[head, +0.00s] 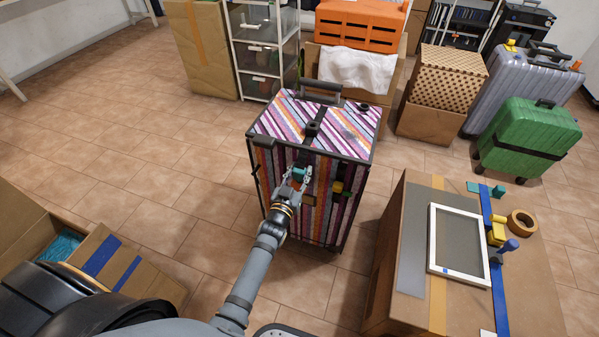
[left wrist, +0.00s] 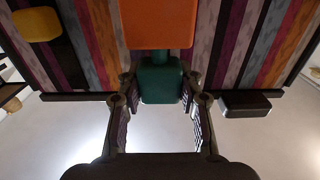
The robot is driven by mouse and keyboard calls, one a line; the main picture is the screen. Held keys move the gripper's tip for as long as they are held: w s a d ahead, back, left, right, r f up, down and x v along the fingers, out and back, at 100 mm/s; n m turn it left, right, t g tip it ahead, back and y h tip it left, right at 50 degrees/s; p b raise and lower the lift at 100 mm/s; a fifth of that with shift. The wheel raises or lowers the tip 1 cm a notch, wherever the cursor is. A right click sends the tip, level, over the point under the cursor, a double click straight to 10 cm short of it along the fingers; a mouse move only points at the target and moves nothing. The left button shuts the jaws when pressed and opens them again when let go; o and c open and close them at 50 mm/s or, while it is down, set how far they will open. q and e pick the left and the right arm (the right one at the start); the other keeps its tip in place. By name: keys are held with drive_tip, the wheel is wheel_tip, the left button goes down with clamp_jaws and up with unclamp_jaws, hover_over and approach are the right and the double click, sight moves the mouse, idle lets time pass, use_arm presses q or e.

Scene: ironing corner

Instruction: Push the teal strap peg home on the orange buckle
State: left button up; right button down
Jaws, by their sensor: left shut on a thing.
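The striped suitcase (head: 325,205) stands upright on the floor in the middle of the head view. The orange buckle (left wrist: 158,22) is on its striped face, at the top centre of the left wrist view. The teal strap peg (left wrist: 160,84) is right against the buckle's edge, its narrower neck running toward the buckle. How deep the neck sits inside is hidden. My left gripper (left wrist: 161,98) is shut on the peg's wide body, one finger on each side. In the head view the peg (head: 299,174) shows at my left gripper's tips (head: 297,178). My right gripper is out of view.
A yellow piece (left wrist: 37,24) sits on the suitcase face beside the buckle. A cardboard box (head: 420,230) at right bears a white frame (head: 432,240), a tape roll (head: 522,223) and small coloured parts. An open carton (head: 35,235) is at left. Floor left of the suitcase is clear.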

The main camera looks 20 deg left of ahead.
use_arm(q)
drive_tip(key=shift+f+b, duration=0.7)
drive_tip(key=shift+f, duration=0.2)
drive_tip(key=o, duration=1.2)
drive_tip(key=o, duration=0.5)
